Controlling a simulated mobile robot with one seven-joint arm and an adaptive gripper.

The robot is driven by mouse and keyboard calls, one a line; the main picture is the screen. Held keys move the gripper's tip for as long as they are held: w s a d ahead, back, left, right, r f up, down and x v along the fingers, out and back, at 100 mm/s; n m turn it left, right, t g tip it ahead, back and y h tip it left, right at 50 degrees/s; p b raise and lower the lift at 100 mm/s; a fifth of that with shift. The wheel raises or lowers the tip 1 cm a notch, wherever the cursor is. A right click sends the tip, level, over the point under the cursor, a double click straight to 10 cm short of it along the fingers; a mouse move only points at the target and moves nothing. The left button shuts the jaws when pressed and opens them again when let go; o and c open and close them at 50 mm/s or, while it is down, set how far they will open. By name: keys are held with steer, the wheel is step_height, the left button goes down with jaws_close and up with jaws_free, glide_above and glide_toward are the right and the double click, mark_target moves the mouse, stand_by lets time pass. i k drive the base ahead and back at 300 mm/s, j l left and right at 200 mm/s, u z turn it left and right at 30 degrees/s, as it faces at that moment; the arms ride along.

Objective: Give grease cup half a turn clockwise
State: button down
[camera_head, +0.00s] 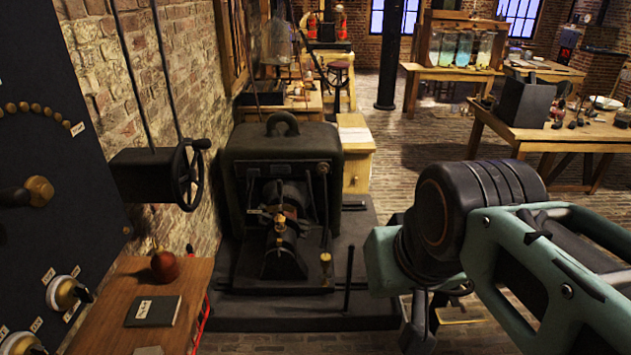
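A dark dynamo-like machine (284,150) stands on a dark base against the brick wall. Small brass fittings (280,222) sit on top of the bearing at its front. Another small brass piece (325,259) is lower, at its right front. I cannot tell for sure which is the grease cup; they are too small. My gripper (430,325) hangs at the lower right, right of the machine and apart from it. Its fingers are partly hidden by my wrist, and I see nothing held.
A handwheel (187,175) juts from the left. A thin dark upright rod (348,278) stands right of the machine. A cluttered workbench (500,127) is at right.

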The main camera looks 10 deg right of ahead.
mark_target(325, 258)
steer(key=i+j+z, duration=0.15)
steer(key=i+l+u, duration=0.1)
steer(key=l+u, duration=0.4)
steer(key=l, duration=0.65)
steer(key=i+j, duration=0.15)
steer(key=i, duration=0.25)
steer(key=i+j, duration=0.2)
steer(key=i, duration=0.2)
